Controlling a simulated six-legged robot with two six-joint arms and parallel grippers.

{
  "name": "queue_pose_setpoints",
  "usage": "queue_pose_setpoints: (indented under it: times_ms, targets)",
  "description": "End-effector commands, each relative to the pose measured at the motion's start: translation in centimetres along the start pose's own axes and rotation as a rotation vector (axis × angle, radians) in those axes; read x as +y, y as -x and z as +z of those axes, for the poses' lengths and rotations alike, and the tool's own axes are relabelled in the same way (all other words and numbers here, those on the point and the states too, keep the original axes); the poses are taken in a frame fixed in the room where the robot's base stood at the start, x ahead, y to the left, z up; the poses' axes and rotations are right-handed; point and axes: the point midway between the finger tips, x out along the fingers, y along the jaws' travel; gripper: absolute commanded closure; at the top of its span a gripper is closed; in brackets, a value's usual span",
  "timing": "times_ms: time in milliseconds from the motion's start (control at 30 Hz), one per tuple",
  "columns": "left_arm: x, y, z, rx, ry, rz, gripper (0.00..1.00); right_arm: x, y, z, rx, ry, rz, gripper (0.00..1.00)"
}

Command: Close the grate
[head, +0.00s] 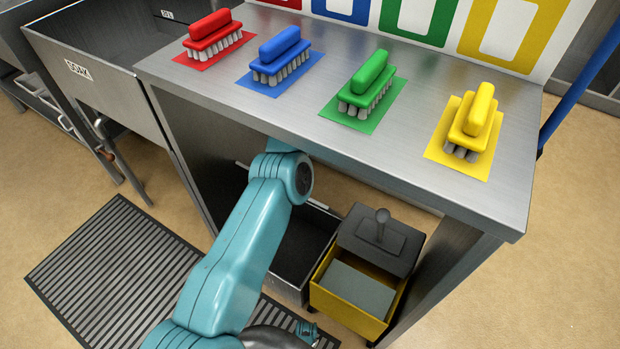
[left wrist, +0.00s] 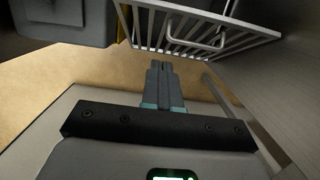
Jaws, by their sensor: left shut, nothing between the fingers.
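A pale barred grate (left wrist: 185,32) with a wire handle (left wrist: 212,42) shows at the top of the left wrist view. It stands at an angle; I cannot tell how far open it is. My left gripper (left wrist: 163,68) is shut and empty, its fingertips pointing toward the grate's lower edge with a small apparent gap. In the head view my teal left arm bends at the counter's front edge; I cannot make out the grate there. My right gripper is not in view.
A steel counter (head: 235,95) carries red, blue, green and yellow brushes. Beneath it are a dark open bin (head: 292,262) and a yellow bucket (head: 340,305) with a grey top. A slatted floor mat (head: 110,280) lies left, below a soak sink (head: 105,95).

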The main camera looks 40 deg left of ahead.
Motion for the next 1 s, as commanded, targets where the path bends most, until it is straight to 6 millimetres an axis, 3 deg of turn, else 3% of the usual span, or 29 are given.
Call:
queue_pose_setpoints:
  times_ms: [167,267,433,667,1000]
  targets:
    - [-0.1,-0.8,0.2,-0.010,0.001,0.000,1.00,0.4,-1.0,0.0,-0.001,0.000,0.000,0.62]
    - [-0.1,-2.2,0.3,-0.011,0.000,0.001,1.00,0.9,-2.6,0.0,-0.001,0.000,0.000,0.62]
    - [-0.1,-5.7,0.6,-0.015,-0.002,0.002,1.00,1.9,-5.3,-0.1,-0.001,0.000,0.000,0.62]
    - [0.0,-10.5,0.6,-0.017,-0.003,0.001,1.00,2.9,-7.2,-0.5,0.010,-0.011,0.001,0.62]
    - [0.0,-12.2,2.9,-0.016,-0.002,0.001,1.00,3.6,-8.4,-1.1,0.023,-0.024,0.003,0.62]
